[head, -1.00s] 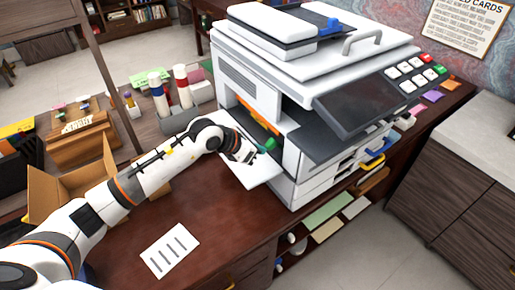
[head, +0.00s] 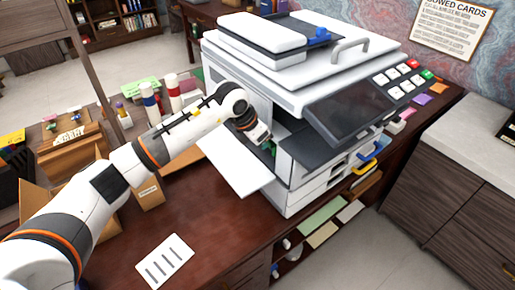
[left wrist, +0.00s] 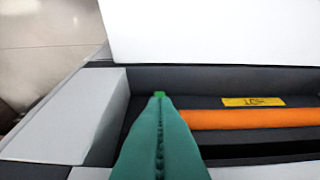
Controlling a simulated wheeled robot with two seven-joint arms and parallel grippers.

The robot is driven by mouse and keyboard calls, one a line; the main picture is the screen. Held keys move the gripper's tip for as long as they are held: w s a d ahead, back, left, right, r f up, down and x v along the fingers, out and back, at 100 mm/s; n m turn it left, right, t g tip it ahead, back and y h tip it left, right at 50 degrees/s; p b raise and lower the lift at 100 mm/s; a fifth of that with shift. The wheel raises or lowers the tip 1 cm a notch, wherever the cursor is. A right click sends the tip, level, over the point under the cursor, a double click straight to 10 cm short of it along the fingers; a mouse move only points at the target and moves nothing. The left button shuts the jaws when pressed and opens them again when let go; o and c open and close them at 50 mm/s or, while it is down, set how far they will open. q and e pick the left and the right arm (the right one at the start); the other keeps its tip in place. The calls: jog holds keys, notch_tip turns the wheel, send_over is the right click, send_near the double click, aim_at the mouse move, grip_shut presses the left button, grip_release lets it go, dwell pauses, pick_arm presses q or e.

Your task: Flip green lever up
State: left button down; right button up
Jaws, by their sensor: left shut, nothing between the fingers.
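The printer (head: 250,98) stands on the desk with its left side door (head: 232,165) folded down. My left gripper (head: 271,149) reaches into this opening from the left. Its teal fingers (left wrist: 160,140) are shut with nothing between them. In the left wrist view a small bright green bit, likely the green lever (left wrist: 159,94), shows just past the fingertips. The fingers cover most of it, so I cannot tell its angle or whether they touch it. An orange bar (left wrist: 250,118) lies to its right, below a yellow label (left wrist: 253,101). My right gripper is not in view.
The printer's control screen (head: 348,106) juts out to the right of the opening. A printed sheet (head: 165,261) lies on the front of the desk (head: 205,225). A cardboard box (head: 150,193) stands behind my left arm. The desk in front of the door is clear.

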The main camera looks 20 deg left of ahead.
pick_arm(q)
jog(key=shift+w+d+r, duration=0.15)
jog(key=shift+w+r, duration=0.05)
jog(key=shift+r, duration=0.05)
jog(key=shift+r, duration=0.2)
dwell(0.4)
